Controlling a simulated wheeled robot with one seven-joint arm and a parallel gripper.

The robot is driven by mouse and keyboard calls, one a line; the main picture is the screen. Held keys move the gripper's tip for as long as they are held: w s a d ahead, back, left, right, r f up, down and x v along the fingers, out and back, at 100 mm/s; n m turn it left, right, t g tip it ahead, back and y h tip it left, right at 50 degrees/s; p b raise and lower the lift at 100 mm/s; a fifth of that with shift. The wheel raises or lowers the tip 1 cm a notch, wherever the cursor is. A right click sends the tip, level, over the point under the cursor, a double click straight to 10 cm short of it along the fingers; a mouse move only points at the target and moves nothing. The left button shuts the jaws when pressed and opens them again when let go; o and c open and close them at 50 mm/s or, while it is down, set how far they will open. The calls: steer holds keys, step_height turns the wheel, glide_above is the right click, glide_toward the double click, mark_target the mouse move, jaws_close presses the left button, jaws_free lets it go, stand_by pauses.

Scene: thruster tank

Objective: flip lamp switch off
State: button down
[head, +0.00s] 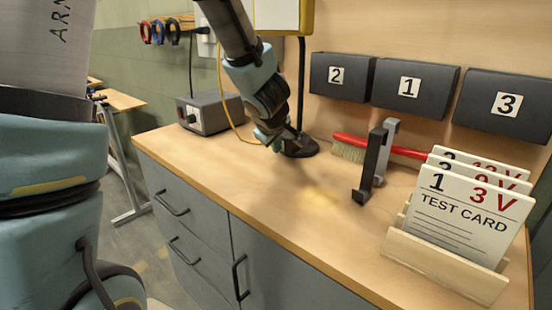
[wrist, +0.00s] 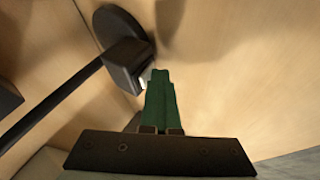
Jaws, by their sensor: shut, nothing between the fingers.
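The lamp has a dark round base (head: 301,147) on the bench, a thin black pole and a yellow-edged head at the top of the head view. In the wrist view its base (wrist: 112,22) carries a dark switch box (wrist: 127,62). A small pale switch (wrist: 144,80) shows on the box's side by my fingers. My gripper (wrist: 158,74) has green fingers, shut and empty, with the tips right beside the switch. I cannot tell whether they touch it. In the head view my gripper (head: 274,143) is low over the bench, just left of the lamp base.
A grey box with a knob (head: 208,113) stands behind left on the bench. To the right are a red-handled brush (head: 350,147), a dark bracket (head: 374,165) and a wooden card rack (head: 440,268). Numbered bins hang on the wall. The bench front middle is clear.

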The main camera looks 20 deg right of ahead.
steer(key=shift+d+f+h+b, duration=0.15)
steer(key=shift+h+b, duration=0.25)
steer(key=shift+b, duration=0.9)
steer(key=shift+d+r+p, duration=0.1)
steer(key=shift+r+p, duration=0.1)
steer(key=shift+p, duration=0.15)
